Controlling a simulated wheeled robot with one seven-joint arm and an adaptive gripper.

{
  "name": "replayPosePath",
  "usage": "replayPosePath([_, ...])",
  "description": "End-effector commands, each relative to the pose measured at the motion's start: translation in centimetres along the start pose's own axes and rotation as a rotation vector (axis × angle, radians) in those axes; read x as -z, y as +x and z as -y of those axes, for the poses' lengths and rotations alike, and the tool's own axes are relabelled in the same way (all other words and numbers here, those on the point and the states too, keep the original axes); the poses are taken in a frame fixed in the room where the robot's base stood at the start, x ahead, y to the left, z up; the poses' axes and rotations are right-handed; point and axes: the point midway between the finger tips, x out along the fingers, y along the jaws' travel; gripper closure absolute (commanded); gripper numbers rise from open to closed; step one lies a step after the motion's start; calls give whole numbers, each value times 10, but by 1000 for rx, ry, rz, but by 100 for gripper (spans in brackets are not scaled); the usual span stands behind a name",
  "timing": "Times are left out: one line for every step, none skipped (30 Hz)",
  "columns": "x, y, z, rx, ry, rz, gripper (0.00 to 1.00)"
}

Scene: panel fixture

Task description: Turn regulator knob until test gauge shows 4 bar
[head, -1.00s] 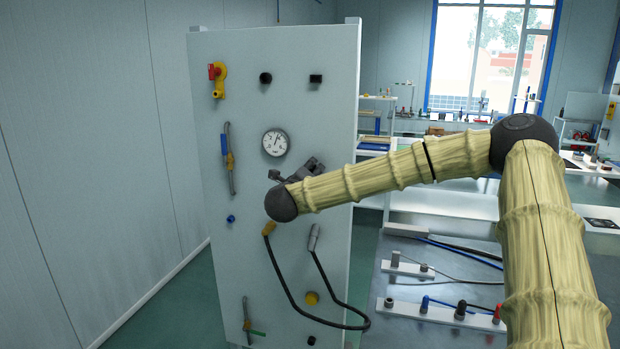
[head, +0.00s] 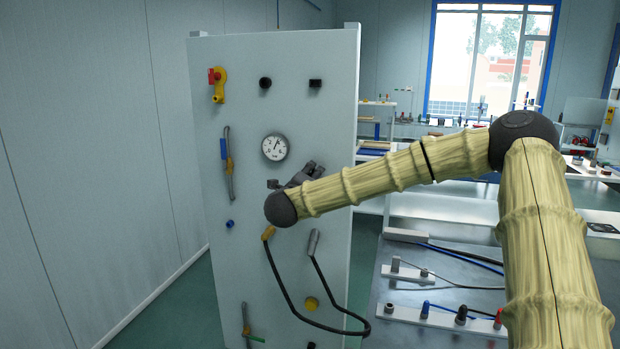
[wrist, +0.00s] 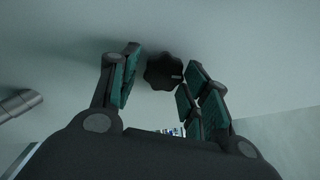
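The regulator knob (wrist: 163,71) is black and lobed. In the wrist view it sits on the panel face between my gripper's spread fingers, near the tips, with a gap visible on the left side. My gripper (wrist: 160,80) is open and holds nothing. In the head view my gripper (head: 302,176) is partly hidden behind my forearm, and I cannot make out the knob there. The test gauge (head: 275,147) is a round white dial with a dark rim, just above my gripper; its numbers are too small to read surely.
The upright panel (head: 290,70) carries a yellow valve with red handle (head: 217,84), black knobs at the top and a black hose (head: 283,290) hanging below my wrist. A grey cylindrical fitting (wrist: 18,104) is left in the wrist view. A bench (head: 450,270) stands to the right.

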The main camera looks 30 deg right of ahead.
Motion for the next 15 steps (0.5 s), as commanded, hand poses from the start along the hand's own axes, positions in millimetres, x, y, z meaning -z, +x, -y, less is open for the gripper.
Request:
replayPosePath([0, 0, 0, 1, 1, 0, 42])
replayPosePath([-1, 0, 1, 1, 1, 1, 42])
replayPosePath([-1, 0, 1, 2, 2, 1, 42])
replayPosePath([-1, 0, 1, 2, 2, 1, 42])
replayPosePath([-1, 0, 1, 2, 2, 1, 42])
replayPosePath([-1, 0, 1, 2, 2, 1, 42])
replayPosePath([-2, 0, 2, 2, 2, 1, 42])
replayPosePath([-2, 0, 2, 2, 3, 2, 42])
replayPosePath([-2, 0, 2, 3, 3, 2, 42])
replayPosePath([-2, 0, 2, 3, 3, 2, 42])
replayPosePath([-2, -1, 2, 3, 3, 2, 42])
replayPosePath([-2, -3, 2, 3, 3, 2, 42])
replayPosePath([-2, -5, 2, 3, 3, 3, 42])
replayPosePath([-2, -7, 2, 2, 3, 3, 42])
replayPosePath([-2, -11, 2, 2, 3, 3, 42])
